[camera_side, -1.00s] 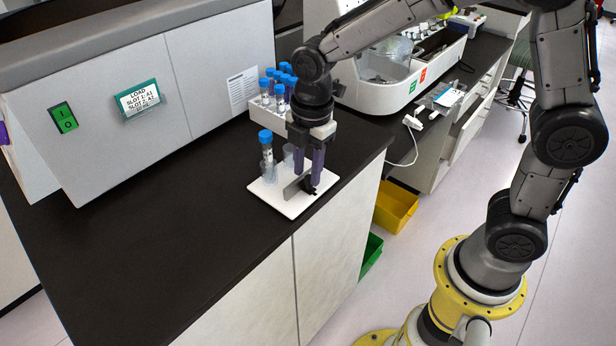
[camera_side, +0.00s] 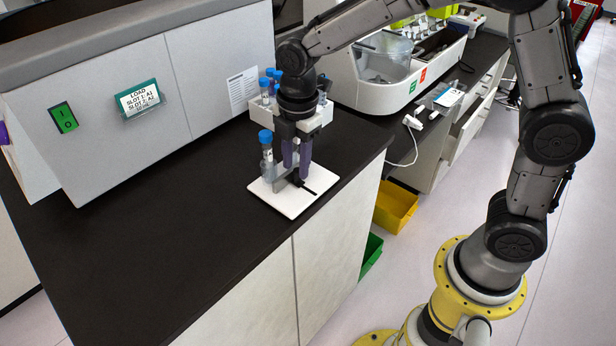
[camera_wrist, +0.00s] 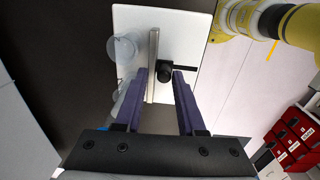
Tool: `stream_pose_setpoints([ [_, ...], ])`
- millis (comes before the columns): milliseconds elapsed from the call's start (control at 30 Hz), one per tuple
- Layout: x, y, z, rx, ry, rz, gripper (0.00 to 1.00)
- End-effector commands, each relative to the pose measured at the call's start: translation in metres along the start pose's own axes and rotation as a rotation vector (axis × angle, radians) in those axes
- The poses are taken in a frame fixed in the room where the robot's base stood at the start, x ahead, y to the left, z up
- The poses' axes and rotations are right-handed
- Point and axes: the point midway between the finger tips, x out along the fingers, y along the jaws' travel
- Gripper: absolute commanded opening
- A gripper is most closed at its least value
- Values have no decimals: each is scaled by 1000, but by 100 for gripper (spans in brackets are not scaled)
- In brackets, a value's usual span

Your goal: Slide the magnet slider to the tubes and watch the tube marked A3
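The magnet slider is an upright grey plate (camera_side: 278,184) with a black knob (camera_wrist: 165,72) on a white base (camera_side: 292,206). A black track (camera_side: 309,191) extends to the right of it. My gripper (camera_side: 295,169) is low over the base, its two purple fingers apart and straddling the knob; the wrist view shows a gap between them (camera_wrist: 161,72). A blue-capped tube (camera_side: 266,152) stands upright at the base's left side, close beside the plate. Two clear round tube shapes (camera_wrist: 124,48) show left of the plate in the wrist view. No A3 mark is legible on a tube.
A white rack (camera_side: 263,107) with blue-capped tubes stands behind my gripper, partly hidden. A grey machine (camera_side: 110,115) with a load sign (camera_side: 140,99) is at the left. The black bench (camera_side: 180,215) is clear in front; its edge lies near the base.

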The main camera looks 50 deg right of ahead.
Motion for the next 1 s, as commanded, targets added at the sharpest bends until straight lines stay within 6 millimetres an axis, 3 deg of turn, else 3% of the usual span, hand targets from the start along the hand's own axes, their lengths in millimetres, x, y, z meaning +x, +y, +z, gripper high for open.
stream_pose_setpoints([
  [33,24,-19,-1,1,-7,-79,47],
  [67,24,-19,-1,1,-7,-78,52],
  [333,22,-18,-1,1,-6,-74,52],
  [1000,-37,-11,0,4,-6,-60,52],
])
